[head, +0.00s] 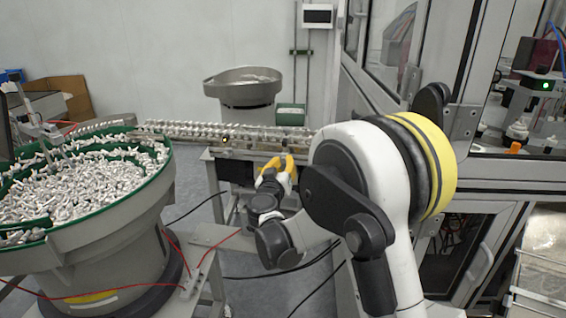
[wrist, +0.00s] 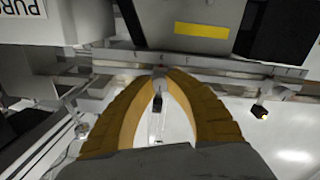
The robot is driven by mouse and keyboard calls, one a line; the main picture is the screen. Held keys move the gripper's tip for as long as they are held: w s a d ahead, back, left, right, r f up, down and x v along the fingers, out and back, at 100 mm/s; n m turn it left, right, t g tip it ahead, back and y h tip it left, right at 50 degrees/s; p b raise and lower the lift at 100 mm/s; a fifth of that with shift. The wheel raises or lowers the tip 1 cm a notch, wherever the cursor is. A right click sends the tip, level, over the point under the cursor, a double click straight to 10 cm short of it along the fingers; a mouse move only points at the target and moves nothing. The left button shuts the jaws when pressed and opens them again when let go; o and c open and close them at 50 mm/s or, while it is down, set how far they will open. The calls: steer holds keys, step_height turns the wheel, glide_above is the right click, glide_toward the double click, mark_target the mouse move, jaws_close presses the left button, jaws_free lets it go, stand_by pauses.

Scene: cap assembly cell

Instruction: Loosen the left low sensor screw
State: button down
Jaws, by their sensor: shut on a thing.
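My gripper (head: 277,163) has orange-yellow fingers and reaches the front of the feed rail (head: 225,133) in the head view. In the wrist view my gripper (wrist: 161,74) has its fingertips closed together on a small light grey piece at the rail's edge, which I take to be the left low sensor screw (wrist: 159,73). The fingertips hide most of it. A small dark block (wrist: 157,100) shows between the curved fingers.
A bowl feeder (head: 90,260) full of white parts, with a green rim, stands at the left. A smaller metal bowl (head: 243,90) is behind the rail. A framed machine enclosure (head: 480,185) stands at the right. Red and black cables cross the floor area.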

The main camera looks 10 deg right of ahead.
steer(key=n, duration=1.2)
steer(key=shift+p, duration=0.3)
steer(key=n, duration=0.5)
steer(key=shift+n, duration=0.4)
steer(key=n, duration=0.5)
steer(key=shift+n, duration=0.6)
steer(key=c, duration=1.3)
jaws_free()
